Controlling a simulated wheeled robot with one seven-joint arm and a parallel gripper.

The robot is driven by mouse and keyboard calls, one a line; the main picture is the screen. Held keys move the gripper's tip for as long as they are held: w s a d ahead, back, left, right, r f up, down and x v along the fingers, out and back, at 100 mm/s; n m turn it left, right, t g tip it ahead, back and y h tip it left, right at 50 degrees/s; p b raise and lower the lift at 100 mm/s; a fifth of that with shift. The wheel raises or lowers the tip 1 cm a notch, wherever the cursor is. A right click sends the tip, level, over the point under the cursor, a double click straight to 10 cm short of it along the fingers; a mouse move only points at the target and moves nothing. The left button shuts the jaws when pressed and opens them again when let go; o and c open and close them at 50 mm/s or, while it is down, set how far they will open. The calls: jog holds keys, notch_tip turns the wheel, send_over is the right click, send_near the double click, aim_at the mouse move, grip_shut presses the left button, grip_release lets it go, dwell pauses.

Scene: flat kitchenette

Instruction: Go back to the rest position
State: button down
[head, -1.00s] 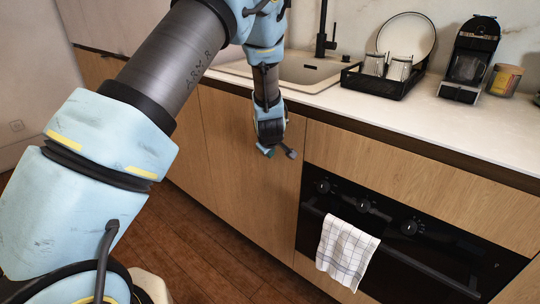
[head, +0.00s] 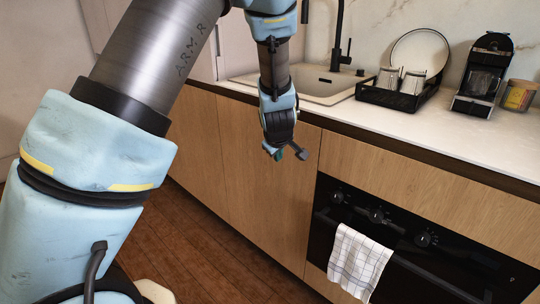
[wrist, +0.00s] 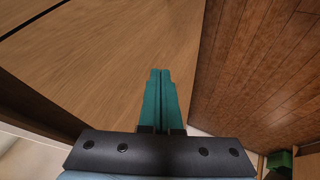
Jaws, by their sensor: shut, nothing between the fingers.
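My gripper (head: 277,153) hangs in front of the wooden cabinet doors, below the level of the countertop. In the wrist view its two green fingers (wrist: 161,100) lie side by side, closed together with nothing between them. My arm fills the left of the head view and bends down to the gripper. The fingers point down along the cabinet front (wrist: 110,50) toward the wooden floor (wrist: 265,65).
The countertop (head: 440,130) holds a sink (head: 310,85), a black dish rack (head: 395,98) with cups and a plate, a coffee machine (head: 485,75) and a jar (head: 519,96). A checked towel (head: 357,262) hangs on the oven handle (head: 430,272). Floor shows at lower left.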

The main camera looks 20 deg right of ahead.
jog(key=s+a+r+m+g+y+p, duration=0.15)
jog(key=a+r, duration=0.25)
jog(key=a, duration=0.5)
jog(key=s+a+r+m+g+p, duration=0.1)
jog(key=a+r+p, duration=0.15)
jog(key=a, duration=0.55)
jog(key=s+a+r+m+g+p, duration=0.15)
jog(key=a+r, duration=0.25)
jog(key=a, duration=0.5)
jog(key=s+a+r+m+g+y+p, duration=0.1)
jog(key=s+a+r, duration=0.2)
jog(key=s+a, duration=0.5)
jog(key=shift+a+r, duration=0.2)
jog(key=shift+a, duration=1.05)
jog(key=shift+s+y, duration=0.1)
jog(key=shift+y, duration=0.15)
